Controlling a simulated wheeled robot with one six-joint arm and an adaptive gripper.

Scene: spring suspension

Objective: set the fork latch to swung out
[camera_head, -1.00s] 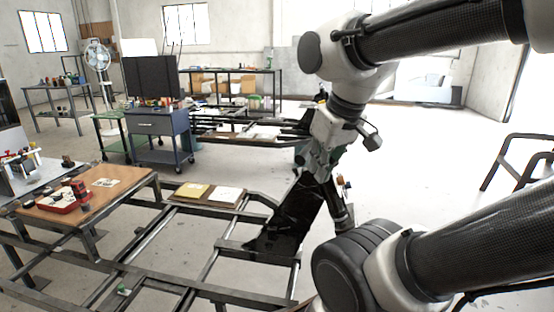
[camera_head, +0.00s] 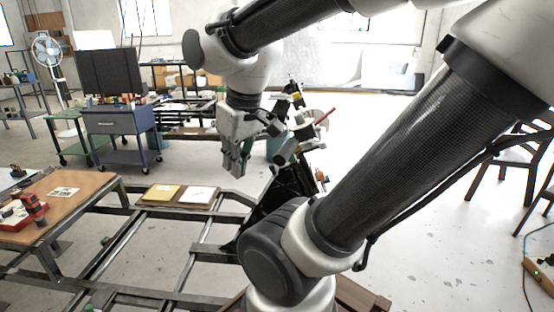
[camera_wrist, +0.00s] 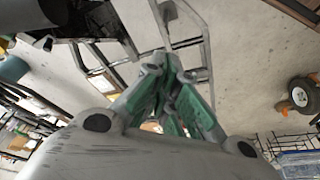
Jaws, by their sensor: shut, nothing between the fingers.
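My gripper (camera_head: 236,170) points down in the head view, left of a dark upright stand (camera_head: 262,205) and apart from it. Its fingers are together and empty; they also show in the wrist view (camera_wrist: 172,95), with green inner linkages. A mechanism (camera_head: 303,128) with grey cylindrical parts, a thin red rod and small orange and yellow parts sits at the top of the stand, partly behind my arm. I cannot make out the fork latch for certain, nor its position. The wrist view shows no clear latch.
A dark metal floor frame (camera_head: 185,245) runs below and left of my gripper, with a board of papers (camera_head: 180,195) on it. A wooden-topped table (camera_head: 75,200) stands at left, a blue tool cart (camera_head: 120,122) behind. Open floor (camera_head: 440,220) lies at right.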

